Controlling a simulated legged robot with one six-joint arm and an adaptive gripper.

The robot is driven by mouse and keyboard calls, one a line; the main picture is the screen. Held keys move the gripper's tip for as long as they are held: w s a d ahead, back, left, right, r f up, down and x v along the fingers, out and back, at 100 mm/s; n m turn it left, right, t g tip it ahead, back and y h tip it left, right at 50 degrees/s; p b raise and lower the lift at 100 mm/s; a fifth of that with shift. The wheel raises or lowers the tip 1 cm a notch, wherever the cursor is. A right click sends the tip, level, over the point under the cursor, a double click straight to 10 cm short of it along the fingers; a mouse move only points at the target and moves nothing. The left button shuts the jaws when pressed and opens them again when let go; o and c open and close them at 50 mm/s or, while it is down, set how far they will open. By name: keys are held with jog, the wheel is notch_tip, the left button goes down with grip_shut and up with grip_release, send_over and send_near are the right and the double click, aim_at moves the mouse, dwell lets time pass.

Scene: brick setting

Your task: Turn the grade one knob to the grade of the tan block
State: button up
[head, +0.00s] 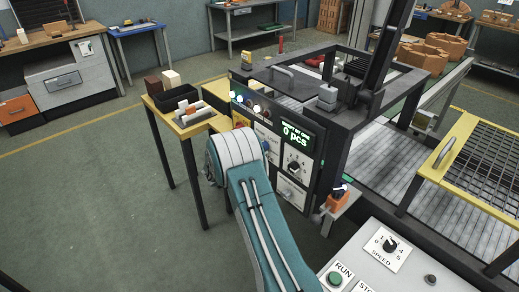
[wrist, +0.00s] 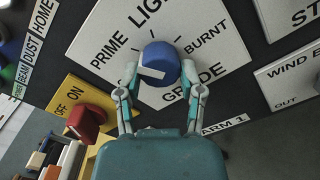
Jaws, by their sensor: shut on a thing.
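The grade knob (wrist: 166,58) is round and blue with a white pointer bar, on a white plate (wrist: 215,28) marked PRIME, LIGHT, BURNT and GRADE. The bar lies on the knob's left side, its outer end toward the PRIME side; I cannot tell its exact setting. My gripper (wrist: 158,78) is shut on the knob, one finger on each side.
A red knob on a yellow ON/OFF plate (wrist: 75,98) sits left of the grade plate. A WIND plate (wrist: 290,78) is at right. A black tray (head: 180,98) is on the stand. The control panel has a "0 pcs" display (head: 296,134).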

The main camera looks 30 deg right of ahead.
jog(key=shift+w, duration=0.1)
jog(key=o, duration=1.2)
jog(key=shift+c, duration=0.2)
jog(key=s+a, duration=0.1)
jog(key=a, duration=1.1)
jog(key=shift+s, duration=0.35)
jog(key=shift+d+f, duration=0.1)
